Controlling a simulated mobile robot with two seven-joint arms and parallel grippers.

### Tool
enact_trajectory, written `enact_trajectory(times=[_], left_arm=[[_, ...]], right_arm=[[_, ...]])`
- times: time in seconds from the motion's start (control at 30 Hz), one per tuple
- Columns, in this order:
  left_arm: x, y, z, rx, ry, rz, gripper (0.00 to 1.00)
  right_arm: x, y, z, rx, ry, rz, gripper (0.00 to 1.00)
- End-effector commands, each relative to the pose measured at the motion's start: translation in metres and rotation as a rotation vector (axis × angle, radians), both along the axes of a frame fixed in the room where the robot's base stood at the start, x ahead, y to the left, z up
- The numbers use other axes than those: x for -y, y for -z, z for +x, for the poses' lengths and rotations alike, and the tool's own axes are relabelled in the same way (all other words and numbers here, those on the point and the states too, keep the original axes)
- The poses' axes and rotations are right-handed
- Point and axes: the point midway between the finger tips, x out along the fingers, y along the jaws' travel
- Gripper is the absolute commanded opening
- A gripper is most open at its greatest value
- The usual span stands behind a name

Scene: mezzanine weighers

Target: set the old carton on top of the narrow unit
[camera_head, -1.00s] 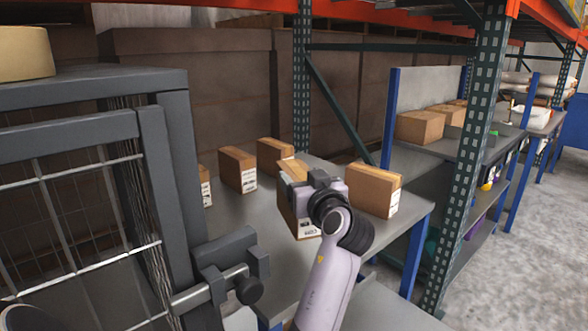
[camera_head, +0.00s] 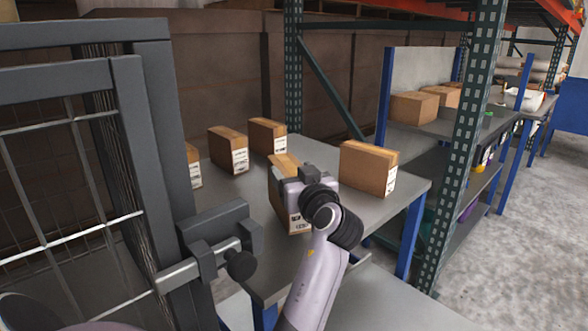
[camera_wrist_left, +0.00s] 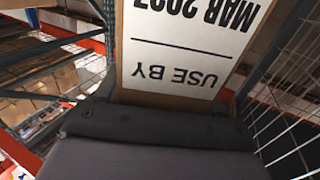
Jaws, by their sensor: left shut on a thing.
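My left gripper (camera_head: 300,176) is shut on a brown carton (camera_head: 281,202) at the worktable. In the left wrist view this carton's white label (camera_wrist_left: 188,45) fills the top middle, upside down, reading "USE BY" and "MAR 2027". The gripper and wrist hide much of the carton in the head view. I cannot tell whether it touches the tabletop. A tall dark grey frame with wire mesh (camera_head: 150,140) stands at the left and may be the narrow unit; its top is only partly in view. My right gripper is not in view.
Several similar cartons stand on the grey worktable (camera_head: 235,205), one just right of the held carton (camera_head: 368,168). A green rack post (camera_head: 470,150) and a shelf with more boxes (camera_head: 413,107) are at the right. A clamp-like bracket (camera_head: 215,240) juts from the mesh frame.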

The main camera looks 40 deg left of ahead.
Motion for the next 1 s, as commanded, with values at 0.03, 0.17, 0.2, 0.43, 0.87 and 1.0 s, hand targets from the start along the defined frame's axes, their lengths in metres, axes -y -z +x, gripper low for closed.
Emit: enact_trajectory(times=[0.03,0.17,0.2,0.43,0.87,1.0], left_arm=[[0.000,0.006,0.000,0.001,0.001,0.005,0.00],[0.000,0.013,0.000,0.002,0.000,0.004,0.00],[0.000,0.013,0.000,0.003,0.000,0.004,0.00],[0.000,0.013,0.000,0.004,0.000,0.004,0.00],[0.000,0.018,0.000,0.004,0.000,0.004,0.00],[0.000,0.021,0.000,0.004,0.000,0.004,0.00]], right_arm=[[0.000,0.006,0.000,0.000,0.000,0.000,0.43],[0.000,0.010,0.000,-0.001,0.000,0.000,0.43],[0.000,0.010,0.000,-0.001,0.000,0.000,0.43],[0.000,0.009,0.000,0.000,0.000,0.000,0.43],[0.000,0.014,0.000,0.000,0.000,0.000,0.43],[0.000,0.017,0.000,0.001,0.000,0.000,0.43]])
